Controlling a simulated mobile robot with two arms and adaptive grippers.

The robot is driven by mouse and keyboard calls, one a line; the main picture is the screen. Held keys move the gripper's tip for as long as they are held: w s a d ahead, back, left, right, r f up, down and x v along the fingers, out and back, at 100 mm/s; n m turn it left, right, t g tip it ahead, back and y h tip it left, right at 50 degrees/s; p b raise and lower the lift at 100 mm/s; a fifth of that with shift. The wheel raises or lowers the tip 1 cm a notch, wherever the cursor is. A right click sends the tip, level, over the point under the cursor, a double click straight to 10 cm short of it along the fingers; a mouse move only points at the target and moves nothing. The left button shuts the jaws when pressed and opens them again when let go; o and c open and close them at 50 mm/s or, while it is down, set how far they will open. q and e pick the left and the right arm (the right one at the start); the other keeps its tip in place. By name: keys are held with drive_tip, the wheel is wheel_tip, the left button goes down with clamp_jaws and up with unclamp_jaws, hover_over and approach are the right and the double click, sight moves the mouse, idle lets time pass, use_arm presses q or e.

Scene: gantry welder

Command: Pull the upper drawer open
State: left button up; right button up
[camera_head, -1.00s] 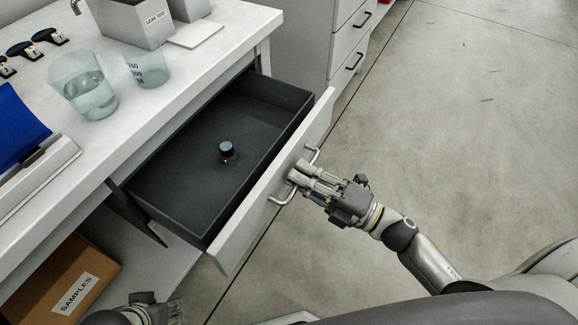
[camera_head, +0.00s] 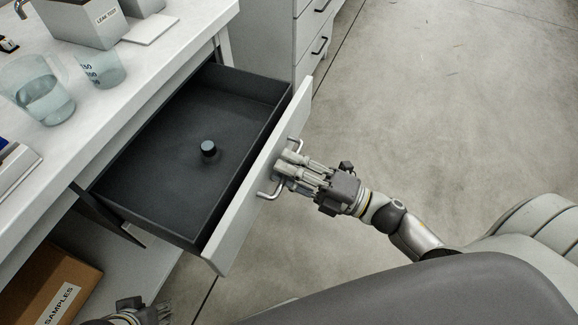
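The upper drawer (camera_head: 262,185) stands far out from the white bench, with its dark inside showing. A small dark cylinder with a lighter top (camera_head: 208,149) stands on its floor. A metal bar handle (camera_head: 267,194) is on its light grey front. My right gripper (camera_head: 284,169) has its fingers on the middle of this handle and appears closed around it; the fingertips are partly hidden against the front. My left gripper (camera_head: 154,313) shows only in part at the bottom left edge, low and away from the drawer; its opening is not clear.
A beaker of liquid (camera_head: 40,95), a smaller cup (camera_head: 101,68) and a grey "LEAK TEST" box (camera_head: 87,22) stand on the bench. A cardboard "SAMPLES" box (camera_head: 48,283) is below. Another drawer cabinet (camera_head: 305,45) stands behind. The floor at right is clear.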

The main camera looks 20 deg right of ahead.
drive_tip(key=v, duration=1.2)
idle(0.5)
